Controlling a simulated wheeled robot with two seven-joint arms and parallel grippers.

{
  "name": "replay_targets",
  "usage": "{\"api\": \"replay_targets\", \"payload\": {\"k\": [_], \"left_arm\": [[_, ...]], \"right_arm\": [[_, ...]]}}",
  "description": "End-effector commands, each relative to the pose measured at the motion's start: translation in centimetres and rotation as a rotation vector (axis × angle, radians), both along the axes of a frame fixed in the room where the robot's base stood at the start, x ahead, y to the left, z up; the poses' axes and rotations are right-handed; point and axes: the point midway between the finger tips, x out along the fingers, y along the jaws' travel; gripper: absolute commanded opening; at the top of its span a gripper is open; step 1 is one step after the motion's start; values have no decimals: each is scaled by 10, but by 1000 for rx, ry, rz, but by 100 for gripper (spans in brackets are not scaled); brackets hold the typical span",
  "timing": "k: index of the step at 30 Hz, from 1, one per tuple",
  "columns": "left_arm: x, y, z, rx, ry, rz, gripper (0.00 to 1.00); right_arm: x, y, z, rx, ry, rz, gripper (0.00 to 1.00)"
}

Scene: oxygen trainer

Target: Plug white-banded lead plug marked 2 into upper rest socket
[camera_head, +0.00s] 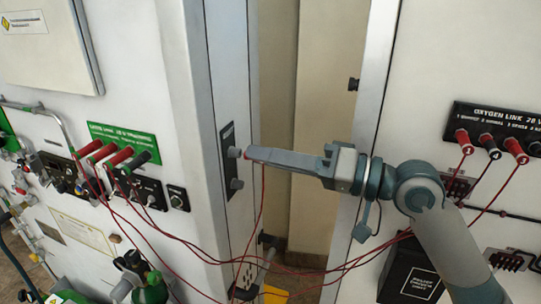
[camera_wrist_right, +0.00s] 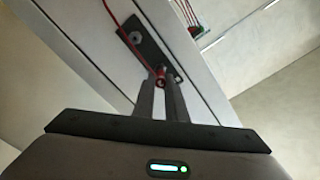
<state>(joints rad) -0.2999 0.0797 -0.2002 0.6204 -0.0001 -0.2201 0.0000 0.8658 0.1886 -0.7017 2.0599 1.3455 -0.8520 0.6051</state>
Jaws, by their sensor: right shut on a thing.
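My right gripper (camera_head: 252,155) reaches in from the right and is shut on a red lead plug (camera_head: 248,154); a red cable hangs down from it. The plug's band and number cannot be read. The fingertips are close to the upper rest socket (camera_head: 232,152) on a dark plate on the narrow cabinet face. The lower rest socket (camera_head: 236,184) is below it and looks empty. In the right wrist view, the red plug (camera_wrist_right: 160,80) shows between the fingertips, over one end of the dark plate (camera_wrist_right: 140,38); whether it touches a socket is unclear. My left gripper is out of view.
An oxygen link panel (camera_head: 497,122) at the right holds several plugs with red leads. At the left, a green-labelled panel (camera_head: 122,140) has several red plugs. Red cables sag across the gap between cabinets. A black box (camera_head: 408,275) stands below right.

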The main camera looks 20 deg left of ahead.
Motion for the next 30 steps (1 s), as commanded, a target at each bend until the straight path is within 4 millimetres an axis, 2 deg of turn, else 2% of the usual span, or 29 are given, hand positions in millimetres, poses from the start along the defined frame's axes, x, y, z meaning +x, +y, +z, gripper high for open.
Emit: {"api": "replay_targets", "payload": {"k": [17,18,21,30], "left_arm": [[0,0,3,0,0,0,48],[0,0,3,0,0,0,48],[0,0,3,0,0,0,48],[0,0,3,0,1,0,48]], "right_arm": [[0,10,1,1,0,1,0],[0,11,1,1,0,1,14],[0,10,1,1,-1,1,33],[0,10,0,0,0,0,33]]}}
